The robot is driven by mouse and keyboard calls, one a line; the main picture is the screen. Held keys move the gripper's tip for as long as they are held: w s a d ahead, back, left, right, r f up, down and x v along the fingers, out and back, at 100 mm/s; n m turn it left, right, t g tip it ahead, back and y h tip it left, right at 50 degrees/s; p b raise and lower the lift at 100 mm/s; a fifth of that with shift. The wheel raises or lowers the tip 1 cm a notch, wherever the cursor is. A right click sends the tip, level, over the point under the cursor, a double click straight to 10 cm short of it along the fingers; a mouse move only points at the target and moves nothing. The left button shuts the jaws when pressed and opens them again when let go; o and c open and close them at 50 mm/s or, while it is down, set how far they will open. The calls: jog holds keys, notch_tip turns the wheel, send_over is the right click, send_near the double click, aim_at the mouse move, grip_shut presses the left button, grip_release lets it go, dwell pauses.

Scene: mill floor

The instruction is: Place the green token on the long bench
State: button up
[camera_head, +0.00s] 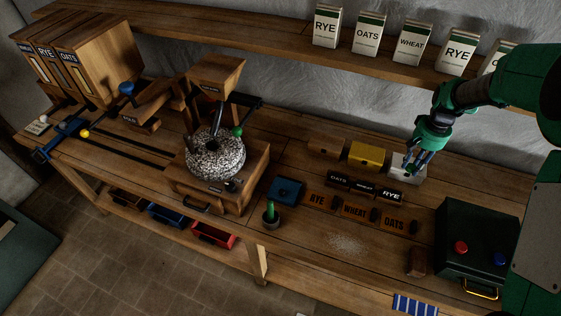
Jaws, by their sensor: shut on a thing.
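The long bench (310,262) is a wooden worktop running across the view below the wall shelf. My gripper (414,168) is at the back right of the bench, fingers pointing down over a pale grey-white box (398,160). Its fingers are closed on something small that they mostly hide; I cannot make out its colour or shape. I cannot pick out a green token for certain. A green upright piece (271,209) stands in a small dark cup at the bench's front edge, and a green knob (238,131) is on the mill.
A stone mill (215,155) stands left of centre. A yellow box (369,154), labelled blocks (354,211) and a blue box (287,190) sit mid-bench. A dark box with red and blue buttons (475,240) is at right. Bare wood shows at front centre, beside spilled flour (347,244).

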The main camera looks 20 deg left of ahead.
jog(key=s+a+n, duration=0.2)
jog(key=s+a, duration=0.1)
jog(key=a, duration=0.3)
jog(key=s+a+n, duration=0.2)
jog(key=s+a, duration=0.1)
jog(key=a, duration=0.3)
jog(key=s+a+n, duration=0.3)
jog(key=a, duration=0.3)
jog(key=shift+s+f, duration=0.1)
jog(key=shift+c, duration=0.4)
jog(key=s+a+n, duration=0.6)
jog(key=s+a, duration=0.5)
jog(key=shift+n, duration=0.3)
notch_tip(320, 180, down, 9)
jog(key=shift+s+a+r+p, duration=0.1)
jog(key=shift+r+p, duration=0.1)
jog(key=shift+p, duration=0.25)
jog(key=b, duration=0.2)
send_over(303, 176)
jog(key=shift+f, duration=0.75)
jog(key=shift+s, duration=0.1)
jog(key=shift+f, duration=1.75)
jog(key=shift+f, duration=0.1)
